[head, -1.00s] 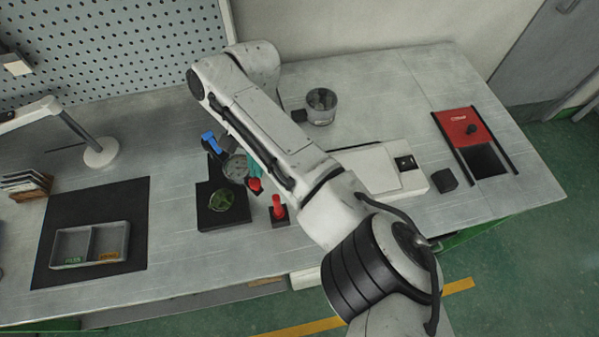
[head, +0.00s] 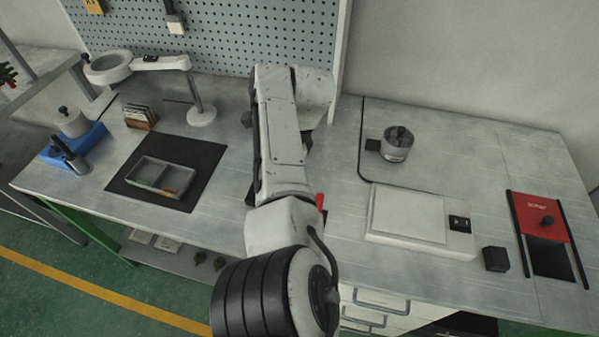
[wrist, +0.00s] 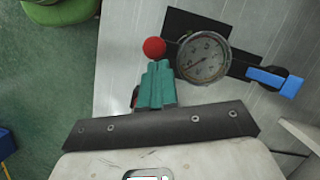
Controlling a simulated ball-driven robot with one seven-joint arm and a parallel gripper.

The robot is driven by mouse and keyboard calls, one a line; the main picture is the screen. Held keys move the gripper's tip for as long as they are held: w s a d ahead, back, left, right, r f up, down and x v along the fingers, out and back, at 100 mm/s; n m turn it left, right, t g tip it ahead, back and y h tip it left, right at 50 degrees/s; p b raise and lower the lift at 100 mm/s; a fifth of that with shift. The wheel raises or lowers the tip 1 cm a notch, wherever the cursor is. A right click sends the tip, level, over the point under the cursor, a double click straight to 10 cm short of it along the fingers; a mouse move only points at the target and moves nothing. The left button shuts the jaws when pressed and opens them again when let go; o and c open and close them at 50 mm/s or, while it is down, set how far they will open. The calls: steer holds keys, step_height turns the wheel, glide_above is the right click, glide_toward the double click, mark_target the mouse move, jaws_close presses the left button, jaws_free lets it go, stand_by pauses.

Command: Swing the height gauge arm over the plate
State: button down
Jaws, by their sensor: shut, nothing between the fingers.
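The height gauge shows in the wrist view, with a round dial (wrist: 203,60), a red ball knob (wrist: 154,48) to its left and a blue part (wrist: 275,80) to its right. A black flat part (wrist: 192,22) lies behind the dial; I cannot tell if it is the base or the plate. My gripper (wrist: 156,68) has teal fingers, shut and empty, just below the red knob; I cannot tell if they touch it. In the head view my arm hides the gauge, plate and gripper. Only a red handle (head: 320,201) shows beside the arm.
A divided tray (head: 165,177) lies on a black mat (head: 205,160) to the left, with a lamp (head: 201,115) behind. To the right are a white flat device (head: 410,215), a metal pot (head: 397,145), a black block (head: 495,259) and a red unit (head: 540,215).

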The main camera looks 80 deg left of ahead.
steer(key=shift+s, duration=0.35)
steer(key=shift+a, duration=0.1)
stand_by(0.3)
